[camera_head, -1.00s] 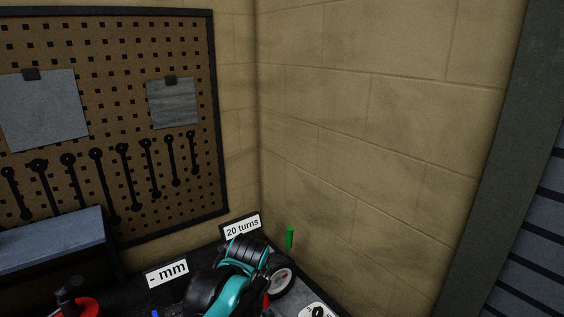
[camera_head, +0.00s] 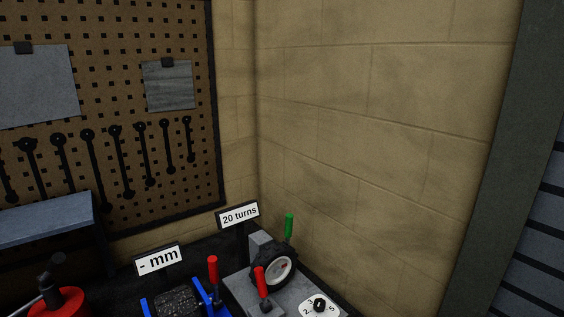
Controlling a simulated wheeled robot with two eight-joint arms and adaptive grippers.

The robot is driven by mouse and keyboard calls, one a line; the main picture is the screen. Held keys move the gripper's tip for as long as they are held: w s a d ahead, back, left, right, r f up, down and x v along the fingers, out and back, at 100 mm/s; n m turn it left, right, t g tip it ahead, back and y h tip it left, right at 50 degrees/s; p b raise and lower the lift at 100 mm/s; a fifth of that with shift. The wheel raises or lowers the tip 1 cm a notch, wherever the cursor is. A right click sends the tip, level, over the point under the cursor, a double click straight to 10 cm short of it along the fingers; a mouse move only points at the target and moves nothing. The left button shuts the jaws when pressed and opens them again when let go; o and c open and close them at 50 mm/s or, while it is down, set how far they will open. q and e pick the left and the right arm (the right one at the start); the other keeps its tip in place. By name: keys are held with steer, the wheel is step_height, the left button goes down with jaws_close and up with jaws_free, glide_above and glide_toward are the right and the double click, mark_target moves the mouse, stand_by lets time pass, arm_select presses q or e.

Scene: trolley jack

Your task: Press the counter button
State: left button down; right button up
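A white sign reading "20 turns" (camera_head: 239,215) stands at the back of the bench in the corner. In front of it is a grey device (camera_head: 240,290) with a black round wheel around a white-faced dial (camera_head: 280,270). A red-handled lever (camera_head: 260,280) and a green-handled lever (camera_head: 289,226) stand up beside the wheel. A white plate with numerals and a black knob (camera_head: 319,304) lies at the front right, cut by the lower edge. I cannot tell which part is the counter button. Neither of my grippers is in view.
A sign reading "- mm" (camera_head: 159,259) stands left of the device. A blue frame with a red handle (camera_head: 213,268) is below it. A red object with a black top (camera_head: 60,300) is at the lower left. A pegboard (camera_head: 120,110) with wrenches hangs behind; a bare wall is right.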

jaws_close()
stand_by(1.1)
